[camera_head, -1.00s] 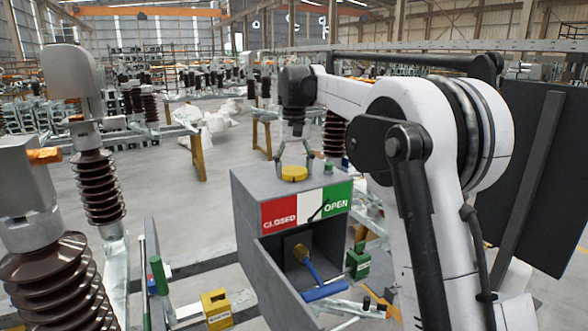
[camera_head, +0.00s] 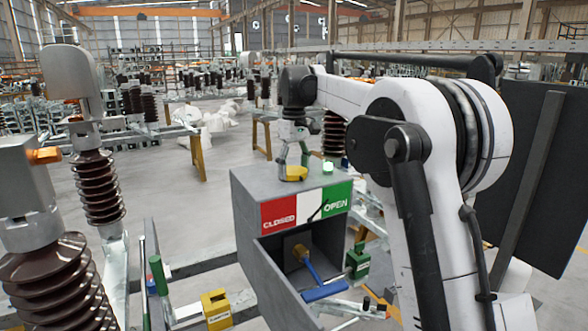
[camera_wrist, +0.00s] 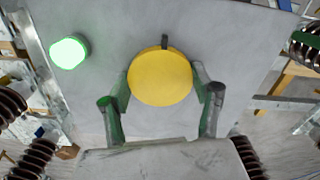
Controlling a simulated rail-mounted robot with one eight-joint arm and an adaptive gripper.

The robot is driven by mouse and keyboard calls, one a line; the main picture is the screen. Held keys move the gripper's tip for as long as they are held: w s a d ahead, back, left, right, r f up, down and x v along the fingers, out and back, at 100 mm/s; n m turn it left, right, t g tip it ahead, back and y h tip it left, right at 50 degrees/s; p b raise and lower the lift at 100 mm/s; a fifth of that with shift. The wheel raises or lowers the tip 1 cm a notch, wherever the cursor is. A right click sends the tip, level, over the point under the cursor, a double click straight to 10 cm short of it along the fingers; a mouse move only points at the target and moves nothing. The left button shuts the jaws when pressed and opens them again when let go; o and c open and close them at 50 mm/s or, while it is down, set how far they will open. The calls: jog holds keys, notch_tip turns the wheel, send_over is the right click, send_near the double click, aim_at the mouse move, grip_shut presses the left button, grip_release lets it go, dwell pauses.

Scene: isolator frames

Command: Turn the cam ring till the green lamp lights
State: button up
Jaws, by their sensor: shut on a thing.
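The yellow cam ring (camera_head: 293,173) lies on top of the grey box (camera_head: 245,205). In the wrist view the cam ring (camera_wrist: 160,77) is a round yellow disc with a dark tab at its top edge. My gripper (camera_wrist: 161,92) has one finger on each side of the ring and is shut on it; the gripper (camera_head: 293,165) also shows above the box in the head view. The green lamp (camera_wrist: 69,52) glows brightly on the box top, up and left of the ring. The lit lamp (camera_head: 328,167) shows right of the ring in the head view.
The box front carries a red CLOSED and green OPEN plate (camera_head: 307,207) with a dark pointer. Below it is an open recess with a blue handle (camera_head: 325,291). A yellow block (camera_head: 216,308) and brown ribbed insulators (camera_head: 100,187) stand left.

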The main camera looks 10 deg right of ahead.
aim_at(294, 170)
dwell(0.3)
jog(key=o, duration=1.2)
jog(key=shift+r, duration=0.15)
notch_tip(294, 170, up, 12)
jog(key=shift+f, duration=0.1)
jog(key=shift+a, duration=0.1)
